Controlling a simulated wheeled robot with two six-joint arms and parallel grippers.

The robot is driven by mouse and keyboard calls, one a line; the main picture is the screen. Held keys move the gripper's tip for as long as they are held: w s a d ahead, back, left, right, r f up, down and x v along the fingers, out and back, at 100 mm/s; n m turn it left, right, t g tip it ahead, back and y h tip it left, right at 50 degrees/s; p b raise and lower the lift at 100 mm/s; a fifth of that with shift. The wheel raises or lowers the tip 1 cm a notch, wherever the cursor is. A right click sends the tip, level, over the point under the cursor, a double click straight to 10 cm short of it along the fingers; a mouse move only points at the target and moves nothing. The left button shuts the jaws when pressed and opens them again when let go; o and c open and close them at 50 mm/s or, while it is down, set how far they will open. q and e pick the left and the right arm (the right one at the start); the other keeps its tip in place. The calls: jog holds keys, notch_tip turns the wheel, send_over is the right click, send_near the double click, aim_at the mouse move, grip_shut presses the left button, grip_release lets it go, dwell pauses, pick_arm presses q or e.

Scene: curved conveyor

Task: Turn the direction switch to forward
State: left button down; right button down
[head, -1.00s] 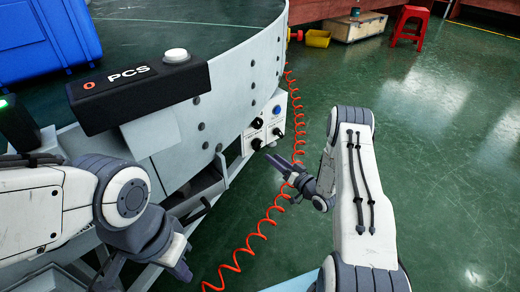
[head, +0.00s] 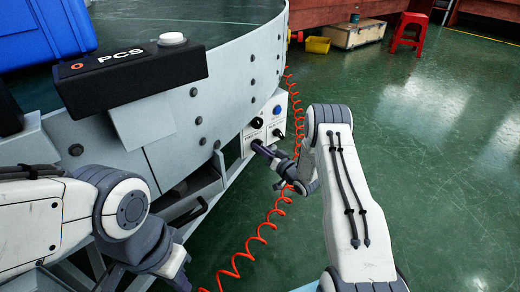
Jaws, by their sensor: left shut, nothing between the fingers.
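A white control box (head: 249,132) is fixed to the side of the curved conveyor. It carries a blue button (head: 277,109) and several dark knobs, one at upper left (head: 257,123) and one at lower right (head: 277,132). Its labels are too small to read, so I cannot tell which knob is the direction switch. My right gripper (head: 258,147) has its fingertips at the lower left knob and mostly hides it. Contact and finger gap are unclear. My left gripper (head: 181,279) is shut and empty, low at the left, away from the box.
An orange coiled cable (head: 265,230) hangs beside the box down to the floor. A black PCS unit (head: 130,75) and a blue crate (head: 40,40) are on the conveyor (head: 235,65). The green floor at right is clear, with a red stool (head: 408,32) far back.

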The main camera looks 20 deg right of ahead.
dwell(0.4)
jog(key=n+p, duration=0.3)
jog(key=n, duration=0.8)
jog(key=shift+s+n+p, duration=0.1)
jog(key=shift+n+p, duration=0.2)
jog(key=shift+f+n, duration=0.1)
jog(key=shift+n, duration=0.2)
jog(key=c, duration=0.8)
grip_release()
jog(key=shift+o, duration=0.2)
